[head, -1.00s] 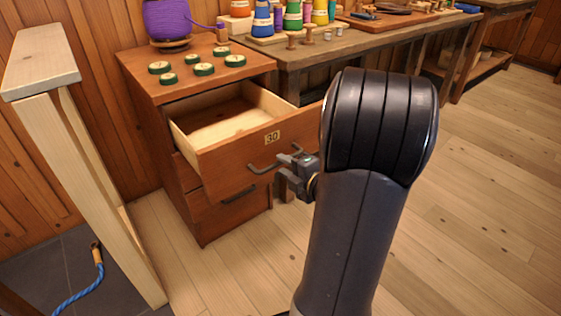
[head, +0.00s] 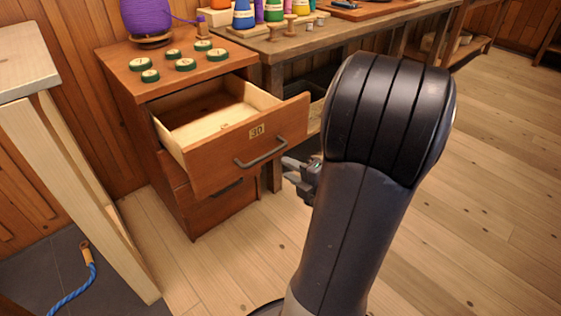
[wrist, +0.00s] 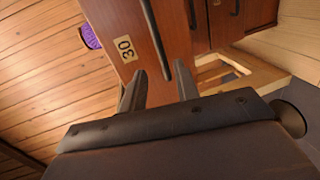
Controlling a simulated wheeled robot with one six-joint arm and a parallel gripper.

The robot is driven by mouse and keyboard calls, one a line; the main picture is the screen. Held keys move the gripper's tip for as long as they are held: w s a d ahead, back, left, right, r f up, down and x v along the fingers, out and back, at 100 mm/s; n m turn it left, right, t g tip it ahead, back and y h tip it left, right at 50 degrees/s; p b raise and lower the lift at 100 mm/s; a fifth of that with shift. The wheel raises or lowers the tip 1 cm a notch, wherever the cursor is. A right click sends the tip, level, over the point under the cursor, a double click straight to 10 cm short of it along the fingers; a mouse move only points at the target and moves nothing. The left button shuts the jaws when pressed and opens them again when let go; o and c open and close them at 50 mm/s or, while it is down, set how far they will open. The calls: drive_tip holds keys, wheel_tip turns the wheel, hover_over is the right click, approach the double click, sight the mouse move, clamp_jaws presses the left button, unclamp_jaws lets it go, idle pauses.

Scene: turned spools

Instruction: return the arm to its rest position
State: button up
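My gripper (head: 290,172) is just right of the open drawer's handle in the head view, partly hidden behind my arm. In the wrist view my gripper (wrist: 160,88) shows two fingers spread apart with nothing between them. The drawer (head: 240,150), marked 30, stands pulled out of the wooden cabinet (head: 120,80) and looks empty. Its dark bar handle (head: 262,153) is free of the fingers; the handle also shows in the wrist view (wrist: 155,40), beyond the fingertips.
Green-rimmed discs (head: 186,64) and a purple spool (head: 146,18) sit on the cabinet. A workbench (head: 330,45) with several spools stands right of it. A pale wooden stand (head: 85,180) is at left, near a blue rope (head: 75,290). The floor at right is clear.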

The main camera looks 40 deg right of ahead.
sight(266, 157)
drive_tip(key=shift+w, duration=0.15)
drive_tip(key=b+x, duration=0.2)
drive_tip(key=x, duration=0.8)
drive_tip(key=shift+w+b, duration=0.35)
drive_tip(key=shift+b, duration=0.05)
drive_tip(key=shift+s, duration=0.1)
